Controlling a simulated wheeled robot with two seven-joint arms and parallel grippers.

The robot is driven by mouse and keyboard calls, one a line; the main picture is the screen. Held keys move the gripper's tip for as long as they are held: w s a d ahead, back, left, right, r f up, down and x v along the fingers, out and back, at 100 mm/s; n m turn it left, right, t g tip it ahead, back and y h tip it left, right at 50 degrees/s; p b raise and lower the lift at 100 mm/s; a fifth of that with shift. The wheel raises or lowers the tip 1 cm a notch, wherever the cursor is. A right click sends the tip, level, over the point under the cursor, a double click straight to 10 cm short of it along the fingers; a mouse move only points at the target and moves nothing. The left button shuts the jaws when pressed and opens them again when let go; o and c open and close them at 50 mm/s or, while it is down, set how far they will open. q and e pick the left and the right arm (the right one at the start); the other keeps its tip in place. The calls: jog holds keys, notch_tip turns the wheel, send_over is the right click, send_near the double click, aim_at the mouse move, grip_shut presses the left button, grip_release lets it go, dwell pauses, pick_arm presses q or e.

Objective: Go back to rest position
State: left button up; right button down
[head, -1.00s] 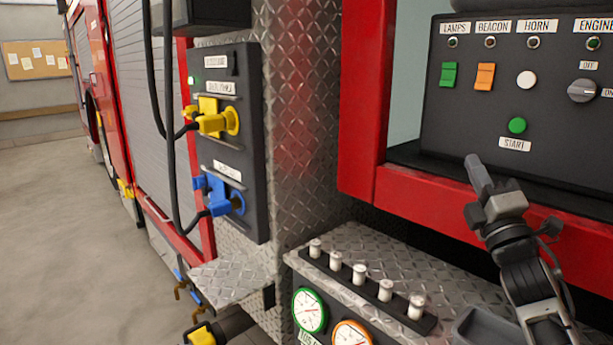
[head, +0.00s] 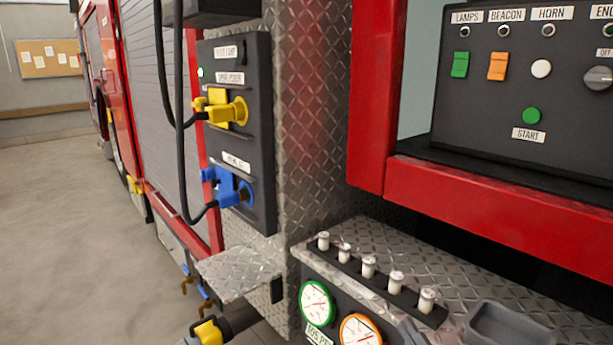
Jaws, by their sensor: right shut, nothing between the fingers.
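The tip of my right gripper (head: 412,332) shows at the bottom edge, just in front of the gauge panel and left of a grey tray. Only the grey fingertips show; they are together and nothing is seen between them. The rest of that gripper and its arm are below the picture. My left gripper is out of view.
A step plate with a row of white-capped levers (head: 368,266) and the grey tray (head: 510,328) is close to the right gripper. Gauges (head: 317,303) sit below. The control panel (head: 560,100) is above right; yellow (head: 228,110) and blue (head: 228,188) plugs are left. Floor at left is clear.

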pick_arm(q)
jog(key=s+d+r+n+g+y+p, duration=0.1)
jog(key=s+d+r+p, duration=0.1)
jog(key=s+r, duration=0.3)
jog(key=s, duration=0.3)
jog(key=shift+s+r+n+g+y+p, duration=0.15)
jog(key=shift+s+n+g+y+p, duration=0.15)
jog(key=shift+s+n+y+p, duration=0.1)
pick_arm(e)
jog(key=s+f+m+g+h, duration=0.3)
jog(key=s+f+m, duration=0.3)
jog(key=f, duration=0.4)
jog(key=s+f+m+g+h, duration=0.2)
jog(key=s+f+m+g, duration=0.4)
jog(key=s+f, duration=0.2)
notch_tip(320, 180, down, 3)
jog(key=shift+s+a+r+h, duration=0.2)
jog(key=shift+a+h, duration=0.2)
jog(key=shift+a, duration=0.05)
jog(key=shift+w+r, duration=0.1)
jog(key=shift+w, duration=0.05)
